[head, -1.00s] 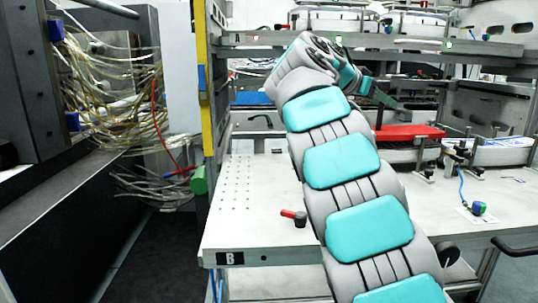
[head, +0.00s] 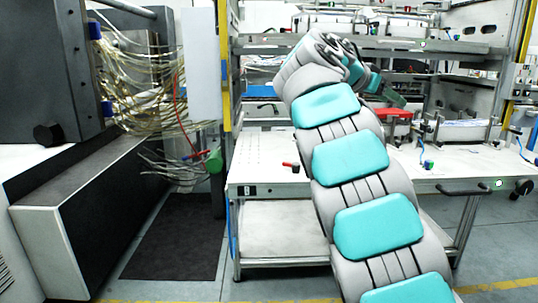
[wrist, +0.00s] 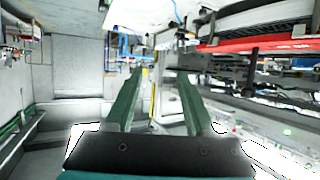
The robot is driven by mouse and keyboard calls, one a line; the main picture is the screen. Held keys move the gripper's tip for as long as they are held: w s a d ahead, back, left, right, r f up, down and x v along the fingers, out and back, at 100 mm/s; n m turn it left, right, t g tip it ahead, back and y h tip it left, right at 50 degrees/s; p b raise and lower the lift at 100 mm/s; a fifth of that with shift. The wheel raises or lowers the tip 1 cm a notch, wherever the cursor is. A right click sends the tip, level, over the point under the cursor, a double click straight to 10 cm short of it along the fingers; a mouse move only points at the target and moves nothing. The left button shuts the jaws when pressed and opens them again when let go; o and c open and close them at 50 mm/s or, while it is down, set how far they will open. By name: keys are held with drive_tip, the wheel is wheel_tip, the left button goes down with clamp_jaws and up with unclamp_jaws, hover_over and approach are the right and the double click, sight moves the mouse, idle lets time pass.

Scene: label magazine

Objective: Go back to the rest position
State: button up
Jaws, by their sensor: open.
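My gripper (wrist: 158,100) shows in the wrist view with its two green fingers wide apart and nothing between them. In the head view my arm rises in front of the workbench (head: 262,150), and its end bends away to the right at shelf height. Only a dark green part of the gripper (head: 392,97) shows there, beside the red block on the bench. The fingertips are hard to make out in the head view.
A machine with tangled cables (head: 140,95) stands at the left. A dark mat (head: 175,237) covers the floor between machine and bench.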

drive_tip(key=s+f+n+g+y, duration=0.4)
drive_tip(key=s+f+n+y, duration=0.15)
drive_tip(key=s+f, duration=1.4)
drive_tip(key=s+a+f+n+g+y, duration=0.1)
drive_tip(key=s+a+f+n+y, duration=0.1)
drive_tip(key=s+a+f, duration=0.2)
drive_tip(key=s+a+f+n+g+y, duration=0.2)
drive_tip(key=s+a+f, duration=0.3)
drive_tip(key=s+f, duration=0.5)
drive_tip(key=s+a+f+n+g+y, duration=0.1)
drive_tip(key=s+a+f, duration=0.4)
drive_tip(key=s, duration=1)
drive_tip(key=shift+s+f+n+y, duration=0.3)
drive_tip(key=shift+f+n+y, duration=0.35)
drive_tip(key=shift+f+n, duration=0.25)
